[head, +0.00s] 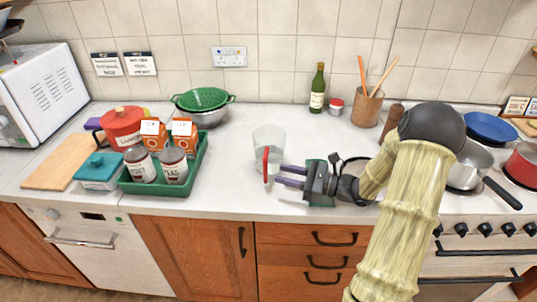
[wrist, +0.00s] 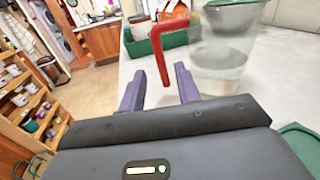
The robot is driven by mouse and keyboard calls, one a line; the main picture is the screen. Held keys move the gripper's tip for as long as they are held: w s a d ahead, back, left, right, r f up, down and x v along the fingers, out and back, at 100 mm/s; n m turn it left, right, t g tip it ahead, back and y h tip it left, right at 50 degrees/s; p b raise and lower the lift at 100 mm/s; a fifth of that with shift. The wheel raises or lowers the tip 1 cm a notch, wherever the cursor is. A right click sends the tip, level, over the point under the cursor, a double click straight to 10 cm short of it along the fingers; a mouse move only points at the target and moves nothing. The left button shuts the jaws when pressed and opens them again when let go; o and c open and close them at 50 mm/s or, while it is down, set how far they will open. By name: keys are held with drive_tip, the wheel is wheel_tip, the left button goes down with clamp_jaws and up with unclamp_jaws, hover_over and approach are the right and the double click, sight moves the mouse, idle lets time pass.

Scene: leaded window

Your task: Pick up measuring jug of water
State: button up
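The measuring jug (head: 270,140) is clear with a red handle and stands upright on the white worktop. In the wrist view the jug (wrist: 222,68) holds clear water in its lower part, and its red handle (wrist: 163,50) faces my gripper. My gripper (head: 283,175) is just right of the handle in the head view, low over the worktop. In the wrist view my gripper (wrist: 158,84) has its two purple fingers apart, with the handle's lower end appearing between them. I cannot tell whether either finger touches the handle.
A green tray (head: 180,180) with cans and orange cartons stands left of the jug. A green colander (head: 203,98) is behind. A bottle (head: 317,90) and utensil pot (head: 367,107) stand at the back. A green item (wrist: 300,137) lies beside my gripper. Pans are on the right.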

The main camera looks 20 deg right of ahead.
drive_tip(key=shift+w+a, duration=0.4)
drive_tip(key=shift+a, duration=0.15)
drive_tip(key=shift+p+x, duration=0.45)
drive_tip(key=shift+x, duration=2.2)
drive_tip(key=shift+f, duration=0.15)
clamp_jaws()
